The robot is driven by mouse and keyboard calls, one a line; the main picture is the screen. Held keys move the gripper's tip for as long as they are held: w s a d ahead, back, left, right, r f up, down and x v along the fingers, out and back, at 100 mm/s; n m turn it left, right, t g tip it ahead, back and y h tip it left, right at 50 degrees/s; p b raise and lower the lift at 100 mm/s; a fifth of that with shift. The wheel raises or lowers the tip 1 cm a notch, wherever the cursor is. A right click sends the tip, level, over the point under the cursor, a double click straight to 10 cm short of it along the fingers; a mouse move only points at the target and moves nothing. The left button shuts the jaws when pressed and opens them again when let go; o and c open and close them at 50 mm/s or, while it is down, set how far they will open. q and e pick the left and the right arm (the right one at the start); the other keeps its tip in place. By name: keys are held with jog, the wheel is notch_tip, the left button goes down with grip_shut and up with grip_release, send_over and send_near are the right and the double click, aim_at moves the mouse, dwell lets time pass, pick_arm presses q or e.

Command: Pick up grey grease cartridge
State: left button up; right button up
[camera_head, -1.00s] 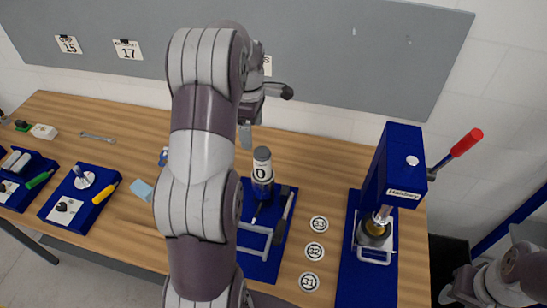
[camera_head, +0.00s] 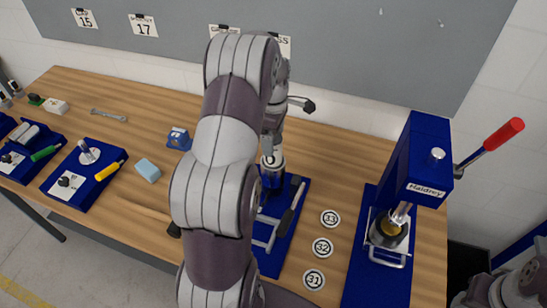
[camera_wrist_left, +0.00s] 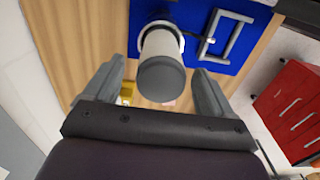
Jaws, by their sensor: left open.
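The grease cartridge (camera_head: 272,168) stands upright in a holder on the blue tray (camera_head: 270,262) in the head view, its upper part mostly hidden by my left arm. In the left wrist view the cartridge (camera_wrist_left: 161,55) shows a white body and a grey round cap pointing at the camera. My left gripper (camera_wrist_left: 158,72) is open, with one finger on each side of the cap and visible gaps to both. In the head view this gripper (camera_head: 270,145) is above the cartridge and partly hidden. My right arm's end (camera_head: 500,292) is cut off at the lower right.
A blue press (camera_head: 409,165) with a red-handled lever stands on the right. Round numbered discs (camera_head: 322,248) lie between press and tray. Blue trays with tools, a light-blue block (camera_head: 148,170) and a wrench (camera_head: 108,114) are on the left. A red drawer cabinet (camera_wrist_left: 292,105) shows in the wrist view.

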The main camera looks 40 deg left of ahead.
pick_arm(q)
jog(key=shift+s+a, duration=0.1)
jog(key=shift+s, duration=0.05)
jog(key=shift+c, duration=0.7)
jog(key=c, duration=1.3)
jog(key=shift+r, duration=0.1)
